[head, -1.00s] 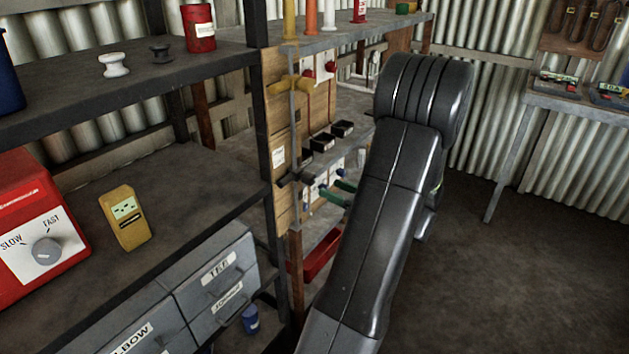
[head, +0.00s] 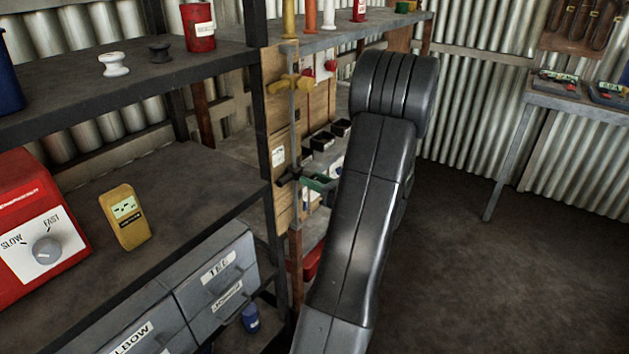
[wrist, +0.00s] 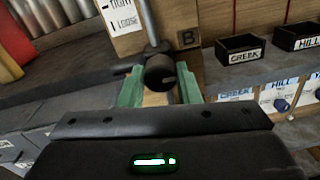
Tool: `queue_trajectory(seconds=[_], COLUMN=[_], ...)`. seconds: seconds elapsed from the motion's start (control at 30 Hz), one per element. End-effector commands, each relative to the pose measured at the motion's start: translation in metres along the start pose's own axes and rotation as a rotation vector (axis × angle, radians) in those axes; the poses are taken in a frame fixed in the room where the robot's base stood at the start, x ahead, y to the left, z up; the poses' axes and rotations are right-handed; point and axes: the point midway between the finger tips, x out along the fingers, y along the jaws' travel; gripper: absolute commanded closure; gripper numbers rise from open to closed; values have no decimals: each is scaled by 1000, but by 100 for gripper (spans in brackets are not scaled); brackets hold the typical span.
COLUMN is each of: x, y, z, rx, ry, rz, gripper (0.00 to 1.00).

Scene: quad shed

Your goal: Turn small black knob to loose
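The small black knob (wrist: 160,73) faces me in the wrist view, on a grey metal post (wrist: 147,22). In the head view the knob (head: 288,177) is a small dark shape on the post by the wooden board. My gripper (wrist: 160,88) is open, with one green finger on each side of the knob. I cannot tell whether they touch it. In the head view the gripper (head: 319,182) is partly hidden by my arm.
Black bins labelled CREEK (wrist: 240,48) and HILL (wrist: 297,37) stand on a shelf to the right. A yellow valve handle (head: 290,83) is higher on the board. A shelf upright (head: 262,110) stands close on the left. The floor at right is clear.

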Motion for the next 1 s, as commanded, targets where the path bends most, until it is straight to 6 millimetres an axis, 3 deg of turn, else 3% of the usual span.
queue_trajectory(seconds=[0.47, 1.0], x=[0, 0], y=[-1, -1], z=[-3, -6], rx=[-97, -569], ry=[-3, -16], rz=[0, 1], gripper=[93, 93])
